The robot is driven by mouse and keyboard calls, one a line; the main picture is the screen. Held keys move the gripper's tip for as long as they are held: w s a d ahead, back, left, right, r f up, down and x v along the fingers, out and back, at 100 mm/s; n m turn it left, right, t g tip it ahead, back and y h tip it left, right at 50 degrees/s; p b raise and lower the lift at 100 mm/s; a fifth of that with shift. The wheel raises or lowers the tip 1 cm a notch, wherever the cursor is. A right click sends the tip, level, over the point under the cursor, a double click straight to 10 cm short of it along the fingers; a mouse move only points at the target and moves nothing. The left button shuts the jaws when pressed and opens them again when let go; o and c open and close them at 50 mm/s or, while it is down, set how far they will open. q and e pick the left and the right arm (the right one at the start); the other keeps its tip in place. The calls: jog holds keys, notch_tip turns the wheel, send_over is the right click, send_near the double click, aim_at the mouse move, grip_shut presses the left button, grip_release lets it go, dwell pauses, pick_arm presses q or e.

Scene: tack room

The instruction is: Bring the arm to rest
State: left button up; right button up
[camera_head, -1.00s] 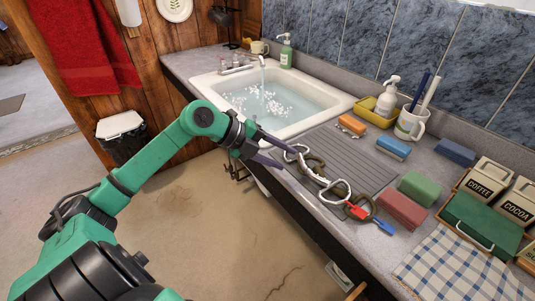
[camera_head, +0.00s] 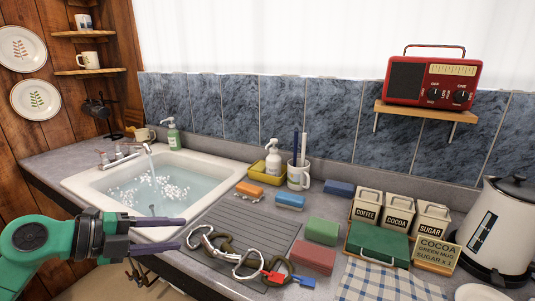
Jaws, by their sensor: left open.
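My left gripper (camera_head: 172,234) comes in from the left, in front of the sink's near edge. Its two dark fingers point right and stand apart, with nothing between them. The bits with metal rings (camera_head: 240,262) lie on the grey drainboard (camera_head: 255,222), just right of the fingertips. I cannot tell how far the fingers stand above the counter. My right gripper is not in view.
The sink (camera_head: 85,185) holds foamy water under a running tap (camera_head: 125,152). Sponges and brushes, a red block (camera_head: 313,256), a green block (camera_head: 321,230), a mug (camera_head: 299,176), canisters (camera_head: 398,212), a green box (camera_head: 377,244) and a kettle (camera_head: 497,235) crowd the counter. A radio (camera_head: 432,80) sits on a shelf.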

pick_arm(q)
notch_tip(320, 180, up, 5)
jog(key=w+n+t+h, duration=0.1)
jog(key=w+n+t, duration=0.2)
jog(key=n+t, duration=0.3)
jog(key=w+a+f+n+t+y, duration=0.1)
jog(key=a+f+n+t+y, duration=0.35)
jog(key=a+n+y, duration=0.45)
jog(key=s+a+f+n+g+y, duration=0.1)
jog(key=s+f+n+g+y, duration=0.2)
jog(key=f, duration=0.4)
jog(key=s+f+n+g+y, duration=0.1)
jog(key=f+n+g+y, duration=0.2)
jog(key=f+n, duration=0.3)
jog(key=s+d+f+g+h, duration=0.5)
jog(key=s+d+f+g, duration=0.55)
jog(key=s+f, duration=0.55)
notch_tip(320, 180, down, 25)
jog(key=s, duration=0.2)
jog(key=s+a+f+g, duration=0.1)
jog(key=s+a+f, duration=0.1)
jog(key=s+f, duration=1)
jog(key=s, duration=0.4)
jog(key=shift+a+g+y, duration=0.25)
jog(key=shift+g+y, duration=0.15)
